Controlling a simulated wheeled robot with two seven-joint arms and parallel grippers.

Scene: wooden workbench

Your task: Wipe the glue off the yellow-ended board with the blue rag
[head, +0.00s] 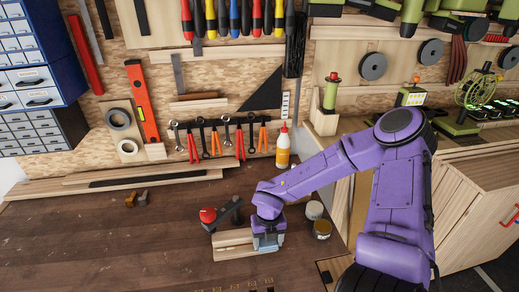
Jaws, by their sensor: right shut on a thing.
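A pale wooden board (232,246) lies on the dark workbench, low in the middle of the head view. I cannot make out a yellow end on it; its right part is covered. My right gripper (268,236) points down over the board's right part. It is shut on a grey-blue thing, seemingly the blue rag (269,244), which is down at the board. The fingertips are mostly hidden by the wrist and rag. No glue can be told on the visible wood. My left gripper is not in view.
A dark tool with a red knob (208,215) lies just behind the board. Two small pots, one pale (314,210) and one yellowish (322,230), stand to the right. A glue bottle (283,147) stands at the back. The workbench (90,235) is clear on the left.

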